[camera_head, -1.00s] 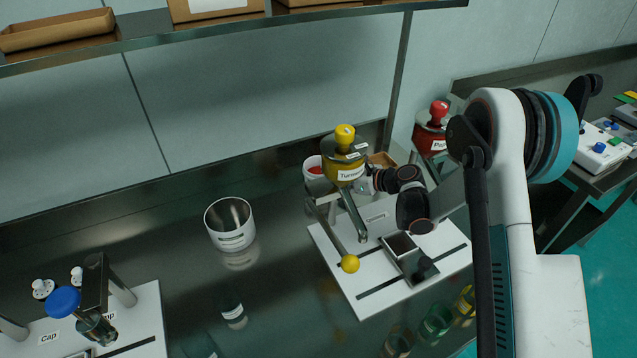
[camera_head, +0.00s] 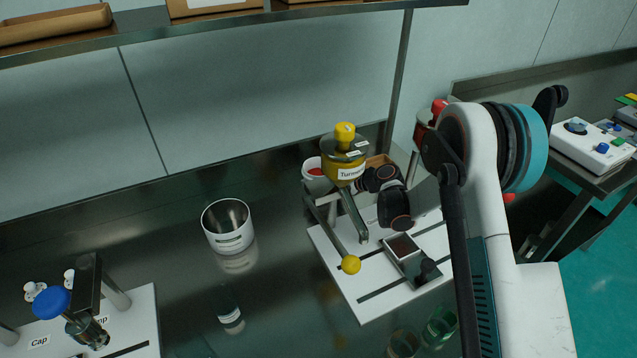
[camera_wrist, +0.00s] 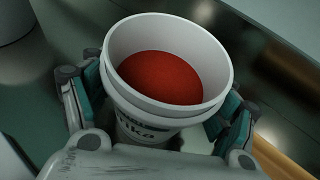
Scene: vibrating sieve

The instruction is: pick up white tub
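A white tub (camera_wrist: 160,115) filled with red powder fills the middle of the wrist view, upright, its label partly hidden. It also shows in the head view (camera_head: 312,184), partly hidden behind the yellow-topped turmeric unit. My gripper (camera_wrist: 158,108) is around this tub, with one teal-padded finger on each side below the rim. The fingers look spread; whether the pads touch the tub is hard to tell. In the head view my gripper is hidden behind the turmeric unit. A second white tub (camera_head: 228,240), open and seemingly empty, stands on the bench to the left.
The turmeric unit (camera_head: 344,170) and its yellow-balled lever (camera_head: 351,265) stand close in front of my wrist, over a white base plate (camera_head: 345,287). A cap station (camera_head: 140,318) is at the left front. A shelf (camera_head: 240,27) crosses above.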

